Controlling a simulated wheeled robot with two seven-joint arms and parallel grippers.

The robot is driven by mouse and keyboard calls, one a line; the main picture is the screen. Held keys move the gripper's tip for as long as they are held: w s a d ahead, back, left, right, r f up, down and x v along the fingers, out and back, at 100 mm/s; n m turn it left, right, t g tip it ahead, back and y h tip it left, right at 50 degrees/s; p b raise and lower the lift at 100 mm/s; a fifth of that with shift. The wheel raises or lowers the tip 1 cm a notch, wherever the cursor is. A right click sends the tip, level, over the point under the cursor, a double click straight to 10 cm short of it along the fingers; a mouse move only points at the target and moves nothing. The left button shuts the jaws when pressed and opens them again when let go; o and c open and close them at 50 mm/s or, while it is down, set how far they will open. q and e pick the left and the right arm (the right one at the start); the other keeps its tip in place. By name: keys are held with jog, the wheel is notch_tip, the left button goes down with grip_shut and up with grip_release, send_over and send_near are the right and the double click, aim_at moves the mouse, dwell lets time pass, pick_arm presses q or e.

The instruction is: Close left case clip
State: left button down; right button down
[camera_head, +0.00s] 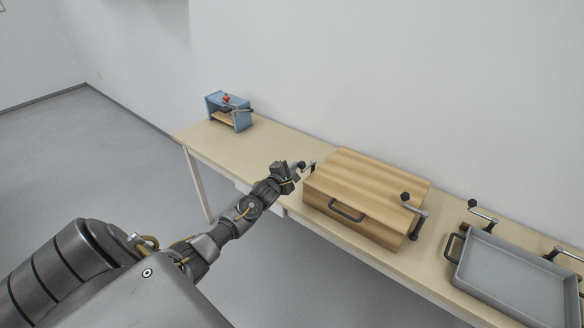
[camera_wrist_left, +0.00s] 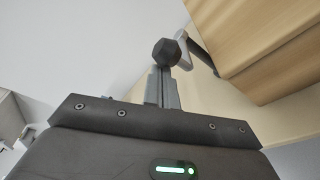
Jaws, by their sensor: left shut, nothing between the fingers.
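The wooden case (camera_head: 370,180) lies on the table with its lid down and a dark handle (camera_head: 347,211) on its front. The left case clip (camera_head: 311,168) is a grey lever at the case's left end, partly hidden by my gripper in the head view. In the left wrist view its dark faceted knob (camera_wrist_left: 167,51) and grey arm (camera_wrist_left: 192,42) show beside the case. My left gripper (camera_head: 298,168) is shut and empty. Its fingertips (camera_wrist_left: 163,78) are right at the knob; I cannot tell whether they touch. My right gripper is not in view.
The right case clip (camera_head: 416,218) has a dark knob. A grey tray (camera_head: 510,285) with levers stands at the right of the table. A blue box (camera_head: 228,110) with a red knob stands at the far left. Bare tabletop (camera_head: 265,150) lies between box and case.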

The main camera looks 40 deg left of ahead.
pick_arm(q)
jog(key=shift+d+n+y, duration=0.3)
jog(key=shift+y, duration=0.1)
